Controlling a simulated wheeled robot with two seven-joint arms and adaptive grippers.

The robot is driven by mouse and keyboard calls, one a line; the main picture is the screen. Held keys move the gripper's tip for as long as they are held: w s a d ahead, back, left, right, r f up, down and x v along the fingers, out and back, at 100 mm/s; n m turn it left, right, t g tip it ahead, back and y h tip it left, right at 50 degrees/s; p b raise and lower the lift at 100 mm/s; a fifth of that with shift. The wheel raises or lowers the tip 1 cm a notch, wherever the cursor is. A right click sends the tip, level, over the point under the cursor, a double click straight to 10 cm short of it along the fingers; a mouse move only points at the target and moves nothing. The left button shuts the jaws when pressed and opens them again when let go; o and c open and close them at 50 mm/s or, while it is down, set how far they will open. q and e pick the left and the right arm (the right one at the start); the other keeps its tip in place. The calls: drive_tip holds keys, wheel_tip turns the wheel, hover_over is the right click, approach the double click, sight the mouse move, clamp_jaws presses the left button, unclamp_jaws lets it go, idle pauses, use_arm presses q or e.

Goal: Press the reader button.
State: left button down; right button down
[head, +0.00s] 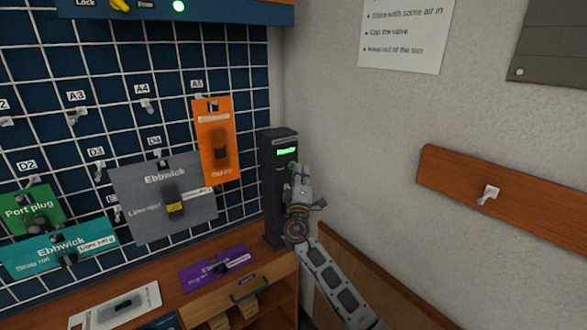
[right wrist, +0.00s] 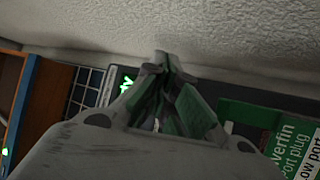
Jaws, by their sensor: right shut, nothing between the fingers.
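The reader is a tall dark box (head: 271,190) standing at the right end of the wooden counter, against the wall corner. Its small screen (head: 287,152) glows green near the top. A small green spot, perhaps the button, shows just below the screen at my fingertips; the fingers partly cover it. My right gripper (head: 297,170) is shut and empty, pointing up in front of the reader's face. I cannot tell whether it touches. In the right wrist view, the shut fingertips (right wrist: 162,62) lie over the dark reader, with its lit screen (right wrist: 126,85) to their left. My left gripper is not in view.
A grid panel (head: 140,60) with hanging cards, including an orange one (head: 218,165) and a grey one (head: 150,215), stands left of the reader. A purple card (head: 215,270) lies on the counter. A green card (right wrist: 285,135) shows in the right wrist view.

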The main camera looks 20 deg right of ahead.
drive_tip(key=shift+w+a+b, duration=0.1)
drive_tip(key=shift+w+b, duration=0.2)
drive_tip(key=shift+b, duration=0.05)
idle(0.6)
drive_tip(key=shift+s, duration=0.2)
idle(0.4)
drive_tip(key=shift+s+d, duration=0.3)
drive_tip(key=shift+s, duration=0.35)
drive_tip(key=s, duration=0.1)
drive_tip(key=s+d, duration=0.1)
drive_tip(key=s, duration=0.2)
drive_tip(key=shift+s+d, duration=0.35)
idle(0.5)
